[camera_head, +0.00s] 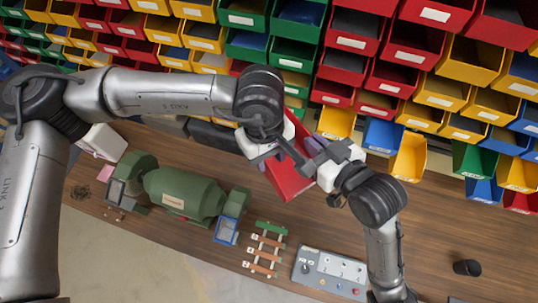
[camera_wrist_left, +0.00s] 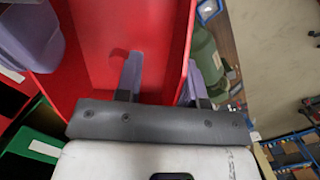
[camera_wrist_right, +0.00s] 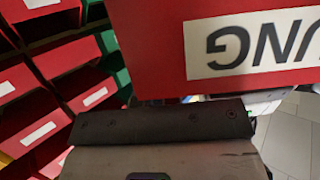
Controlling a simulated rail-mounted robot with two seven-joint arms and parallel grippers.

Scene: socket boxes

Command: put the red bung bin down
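The red bin (camera_head: 288,180) is held up between my two grippers above the workbench, tilted. My right gripper (camera_head: 318,158) is at the bin's other side. In the right wrist view the bin's labelled face (camera_wrist_right: 240,45) reads "UNG" upside down and hides the right fingers.
A wall of red, yellow, green and blue bins (camera_head: 370,70) rises behind the bench. On the bench (camera_head: 440,225) are a green motor-like machine (camera_head: 185,193), a small rack (camera_head: 265,248), a grey panel (camera_head: 328,272) and a dark cup (camera_head: 467,267). The bench right of the panel is mostly clear.

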